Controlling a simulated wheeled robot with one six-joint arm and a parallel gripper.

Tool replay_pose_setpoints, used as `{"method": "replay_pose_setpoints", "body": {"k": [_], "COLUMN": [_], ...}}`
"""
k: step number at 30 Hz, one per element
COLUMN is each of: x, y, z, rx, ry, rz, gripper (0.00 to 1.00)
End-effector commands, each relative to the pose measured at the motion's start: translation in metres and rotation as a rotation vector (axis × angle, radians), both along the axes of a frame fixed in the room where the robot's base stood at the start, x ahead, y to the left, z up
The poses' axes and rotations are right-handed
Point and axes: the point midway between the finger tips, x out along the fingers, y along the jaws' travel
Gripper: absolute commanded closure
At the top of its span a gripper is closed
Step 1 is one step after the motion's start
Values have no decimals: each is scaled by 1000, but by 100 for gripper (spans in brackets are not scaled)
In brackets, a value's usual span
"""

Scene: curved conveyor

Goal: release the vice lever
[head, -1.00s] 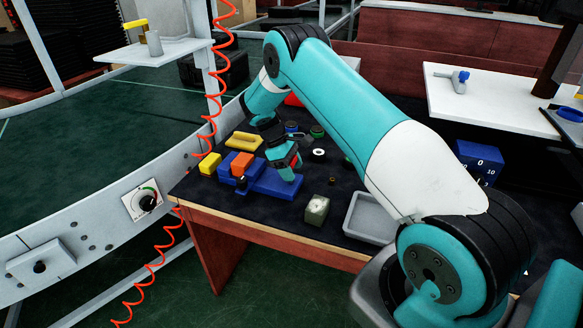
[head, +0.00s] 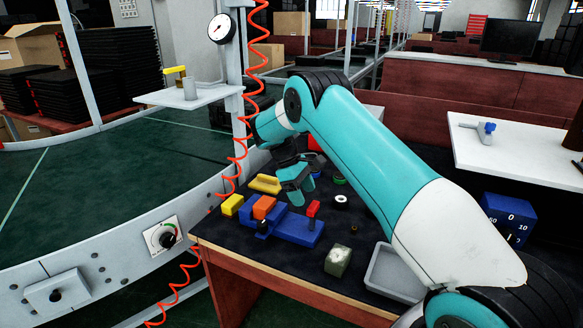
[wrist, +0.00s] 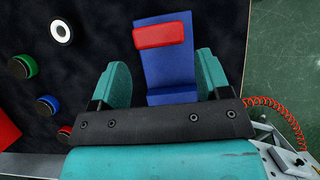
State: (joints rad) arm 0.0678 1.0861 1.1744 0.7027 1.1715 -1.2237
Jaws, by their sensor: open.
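The vice is a long blue body (head: 300,229) near the table's front left, with an orange block (head: 264,207) at its left part. My gripper (head: 297,196) is just above and beside the lever, with nothing held. In the wrist view the open teal fingers (wrist: 162,62) lie either side of the blue body (wrist: 170,75). The red lever top (wrist: 159,35) shows beyond the fingertips, apart from both. The orange block is out of the wrist view.
A yellow block (head: 232,204) and a yellow handled piece (head: 265,184) lie left of my gripper. A greenish box (head: 338,260) and a grey tray (head: 397,272) are near the front edge. A white ring (head: 341,202) lies behind. A coiled red hose hangs at left.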

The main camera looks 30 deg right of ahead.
Motion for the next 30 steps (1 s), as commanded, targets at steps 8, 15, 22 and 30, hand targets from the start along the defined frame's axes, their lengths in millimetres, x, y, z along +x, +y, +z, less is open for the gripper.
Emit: {"method": "replay_pose_setpoints", "body": {"k": [8,15,22,30], "x": [20,28,32,34], "y": [13,17,20,21], "z": [58,76,85,87], "rx": [1,2,1,2], "ry": [2,3,3,1], "rz": [0,0,-1,0], "gripper": [30,30,30,30]}}
